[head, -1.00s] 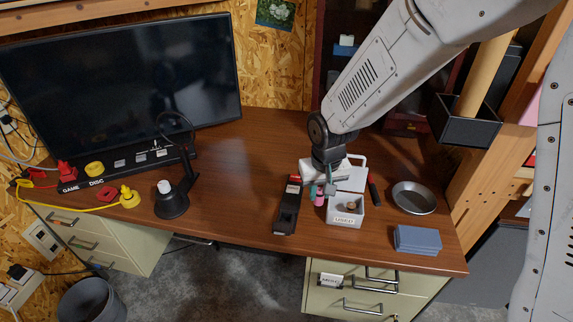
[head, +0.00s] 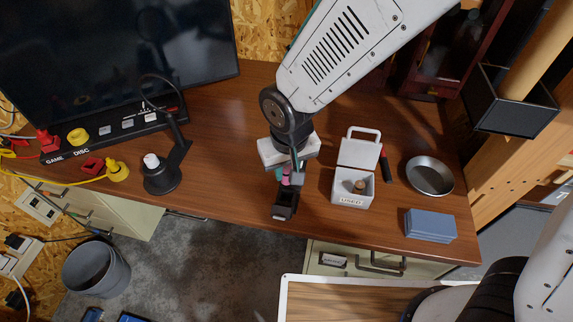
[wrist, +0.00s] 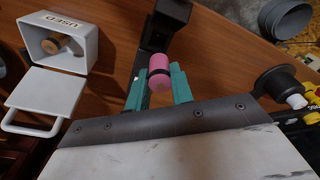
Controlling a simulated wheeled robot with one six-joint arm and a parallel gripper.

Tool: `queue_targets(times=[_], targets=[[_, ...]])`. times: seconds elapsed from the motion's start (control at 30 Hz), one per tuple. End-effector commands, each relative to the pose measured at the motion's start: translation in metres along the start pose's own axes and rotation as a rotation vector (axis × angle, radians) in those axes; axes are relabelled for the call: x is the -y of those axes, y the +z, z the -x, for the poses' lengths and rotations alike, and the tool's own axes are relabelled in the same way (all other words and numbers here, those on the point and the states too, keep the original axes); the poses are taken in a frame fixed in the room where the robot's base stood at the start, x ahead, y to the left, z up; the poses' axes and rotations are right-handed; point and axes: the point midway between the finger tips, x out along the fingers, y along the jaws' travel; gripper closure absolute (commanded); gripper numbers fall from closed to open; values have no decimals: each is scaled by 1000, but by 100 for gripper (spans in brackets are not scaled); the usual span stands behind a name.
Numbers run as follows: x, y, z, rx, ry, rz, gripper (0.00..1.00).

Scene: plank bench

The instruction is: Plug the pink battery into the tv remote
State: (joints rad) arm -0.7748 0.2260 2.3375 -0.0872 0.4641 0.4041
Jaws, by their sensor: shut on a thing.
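The pink battery (wrist: 159,66), with a dark band and a paler end, is between the two green fingers of my gripper (wrist: 159,90). It also shows as a small pink spot in the head view (head: 286,174). My gripper (head: 287,174) is shut on it, above the black tv remote (head: 285,203). In the wrist view the remote (wrist: 155,28) lies just beyond the battery. The battery looks apart from the remote, though the exact gap is hard to tell. My gripper covers the upper part of the remote in the head view.
The white box labelled USED (head: 352,190), lid open, holds a brown cylinder (head: 360,186). A metal bowl (head: 430,175) and blue blocks (head: 430,224) are at the right. A black lamp (head: 163,176) stands left. The desk between lamp and remote is clear.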

Motion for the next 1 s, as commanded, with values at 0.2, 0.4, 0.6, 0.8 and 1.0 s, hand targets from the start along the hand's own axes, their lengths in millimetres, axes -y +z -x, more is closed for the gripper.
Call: queue_targets(times=[0.2,0.4,0.6,0.8,1.0], targets=[[-1,3,-19,4,2,-1,99],[-1,5,-38,3,1,-2,99],[-1,6,-50,2,1,-2,99],[-1,7,-55,1,1,-2,99],[-1,7,-55,1,0,-2,99]])
